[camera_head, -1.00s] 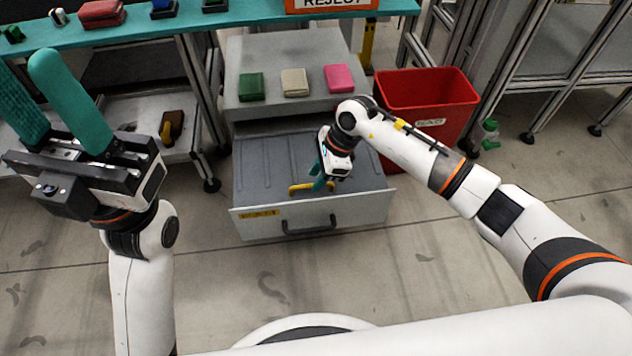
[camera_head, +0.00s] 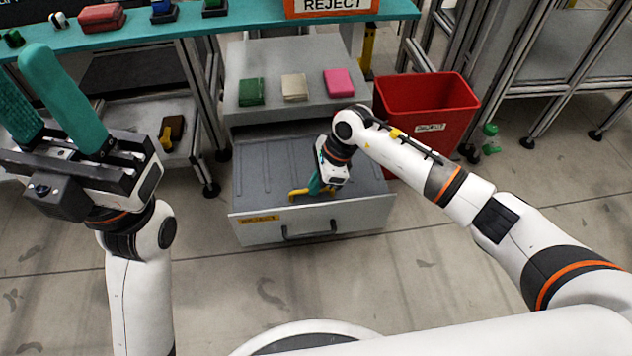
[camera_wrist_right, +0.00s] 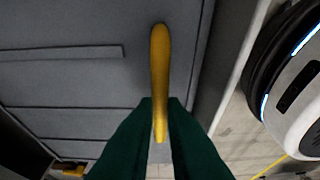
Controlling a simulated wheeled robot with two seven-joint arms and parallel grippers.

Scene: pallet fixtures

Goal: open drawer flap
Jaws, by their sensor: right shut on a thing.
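The grey drawer (camera_head: 360,217) stands pulled out below the workbench, with a dark pull handle on its front. Inside it lies a grey ribbed flap panel (camera_head: 270,165) with a yellow handle (camera_head: 297,193) near the drawer front. My right gripper (camera_head: 315,185) reaches down into the drawer and is shut on the yellow handle. In the right wrist view the green fingers (camera_wrist_right: 160,103) sit on both sides of the yellow handle (camera_wrist_right: 159,60). I cannot tell whether the flap is raised. My left gripper (camera_head: 22,60) is open and empty at the left, its teal fingers pointing up.
Above the drawer, a grey cabinet top (camera_head: 270,55) holds a green box (camera_head: 251,91), a beige box (camera_head: 295,87) and a pink box (camera_head: 339,82). A red bin (camera_head: 428,105) stands to the right. The floor in front is clear.

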